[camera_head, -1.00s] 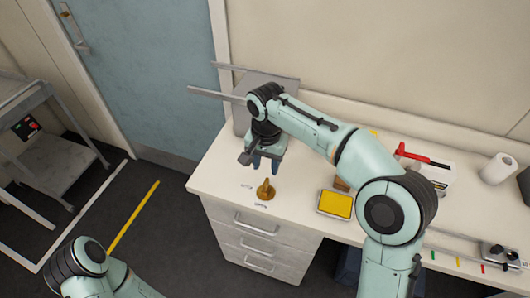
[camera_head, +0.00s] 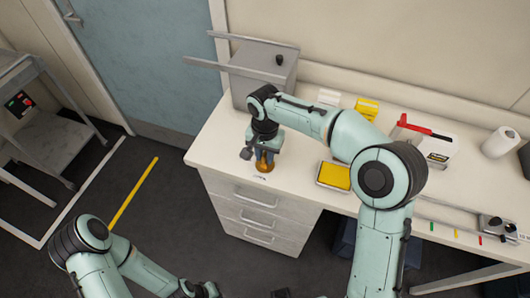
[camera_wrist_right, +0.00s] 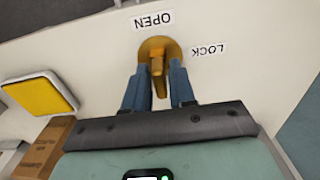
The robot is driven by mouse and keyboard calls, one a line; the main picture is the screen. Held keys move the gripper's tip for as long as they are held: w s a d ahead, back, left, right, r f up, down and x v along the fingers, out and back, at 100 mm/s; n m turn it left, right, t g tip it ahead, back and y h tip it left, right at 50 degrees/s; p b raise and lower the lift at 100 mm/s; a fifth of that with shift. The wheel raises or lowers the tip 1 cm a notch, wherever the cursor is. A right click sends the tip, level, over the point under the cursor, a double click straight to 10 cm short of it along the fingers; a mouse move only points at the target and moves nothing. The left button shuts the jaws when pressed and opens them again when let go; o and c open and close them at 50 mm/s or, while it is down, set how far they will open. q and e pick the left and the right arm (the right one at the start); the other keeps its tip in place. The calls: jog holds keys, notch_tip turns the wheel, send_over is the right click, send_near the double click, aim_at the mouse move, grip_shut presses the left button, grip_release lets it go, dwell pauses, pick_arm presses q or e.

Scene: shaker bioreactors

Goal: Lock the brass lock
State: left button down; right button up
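The brass lock (camera_head: 264,166) sits on the white counter near its front left corner, mostly covered by my right gripper (camera_head: 266,157) in the head view. In the right wrist view the lock (camera_wrist_right: 158,46) is a round brass base with a raised handle. A label reading OPEN (camera_wrist_right: 153,20) is above it and a label reading LOCK (camera_wrist_right: 208,50) is to its right. The blue fingers of my right gripper (camera_wrist_right: 158,78) are apart, one on each side of the handle; small gaps seem to show. My left arm is at the lower left of the head view; its fingers cannot be made out.
A grey box (camera_head: 265,75) with a black knob stands behind my right gripper. A yellow-topped tray (camera_head: 333,175) lies to the right, also in the wrist view above a brown box (camera_wrist_right: 43,148). A red-handled device (camera_head: 424,142) and a white roll (camera_head: 500,142) stand farther right.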

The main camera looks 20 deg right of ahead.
grip_shut()
pick_arm(q)
jog(key=shift+s, duration=0.1)
pick_arm(e)
jog(key=shift+s+f, duration=0.1)
jog(key=shift+f, duration=0.2)
jog(key=n+p, duration=0.1)
jog(key=n, duration=0.2)
jog(key=shift+n, duration=0.3)
pick_arm(q)
jog(key=shift+w+r, duration=0.65)
jog(key=shift+r, duration=0.25)
pick_arm(e)
jog(key=shift+f+n, duration=0.1)
jog(key=shift+n, duration=0.5)
